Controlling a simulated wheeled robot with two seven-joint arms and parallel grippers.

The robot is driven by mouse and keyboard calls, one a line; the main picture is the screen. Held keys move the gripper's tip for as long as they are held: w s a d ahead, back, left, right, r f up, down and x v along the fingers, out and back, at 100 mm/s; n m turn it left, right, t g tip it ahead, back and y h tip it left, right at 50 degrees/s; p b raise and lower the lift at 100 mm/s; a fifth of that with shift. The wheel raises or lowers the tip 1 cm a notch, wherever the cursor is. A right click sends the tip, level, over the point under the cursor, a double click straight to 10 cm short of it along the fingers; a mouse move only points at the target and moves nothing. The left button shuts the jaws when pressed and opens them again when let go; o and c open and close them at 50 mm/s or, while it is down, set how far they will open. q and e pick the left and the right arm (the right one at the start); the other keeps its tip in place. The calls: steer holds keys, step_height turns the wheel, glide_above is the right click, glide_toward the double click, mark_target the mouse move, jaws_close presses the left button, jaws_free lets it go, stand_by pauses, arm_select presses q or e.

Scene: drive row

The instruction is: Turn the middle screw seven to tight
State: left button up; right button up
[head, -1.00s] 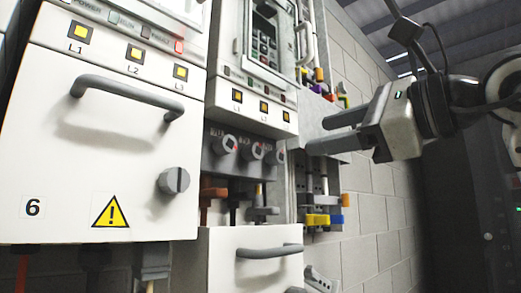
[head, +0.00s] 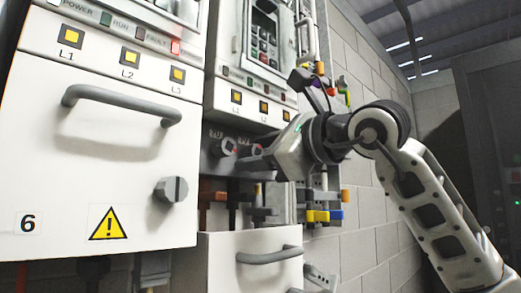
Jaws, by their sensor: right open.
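The unit right of the one marked 6 has a grey terminal strip (head: 210,160) with a row of round screws. The left screw (head: 228,147) shows clearly, with a small red mark. The middle screw is largely hidden behind my right gripper (head: 250,156), and the right screw is hidden. My right gripper comes in from the right, its fingers pointing left at the strip around the middle screw. It is open. I cannot tell whether the fingers touch the screw. My left gripper is not in view.
Unit 6's white cover (head: 110,150) has a bar handle (head: 120,98) and a dark knob (head: 171,190). Below the strip are cable lugs and an open white lower cover (head: 235,275) with a handle (head: 269,256). Coloured clips (head: 322,215) hang behind my gripper, near the block wall (head: 375,230).

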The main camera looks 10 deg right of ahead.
steer(key=shift+c, duration=0.3)
steer(key=c, duration=0.8)
